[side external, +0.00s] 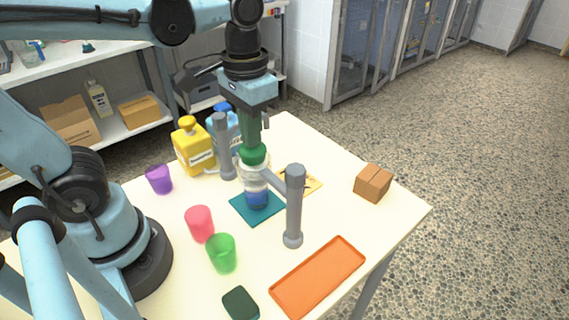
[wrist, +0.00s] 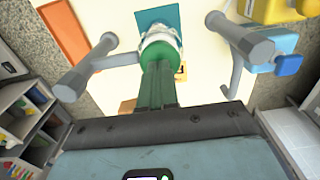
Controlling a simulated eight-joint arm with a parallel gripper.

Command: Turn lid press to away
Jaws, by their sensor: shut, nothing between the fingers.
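A clear jar (side external: 257,182) with a green lid (side external: 252,155) and blue contents stands on a teal cloth (side external: 238,207); its top also shows in the wrist view (wrist: 163,42). Two grey posts flank it. The near post (side external: 294,208) has a side bar reaching toward the jar; this post also shows in the wrist view (wrist: 88,68). The far post (side external: 223,148) has a bar pointing away from the jar; it also shows in the wrist view (wrist: 240,38). I cannot tell which is the lid press. My gripper (side external: 254,146) is shut and empty, pointing down at the lid. Contact is unclear.
A yellow bottle (side external: 192,148) and a blue bottle (side external: 232,134) stand behind the far post. Purple (side external: 158,179), pink (side external: 199,224) and green (side external: 221,254) cups are at left and front. An orange tray (side external: 318,275) and brown box (side external: 373,183) lie to the right.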

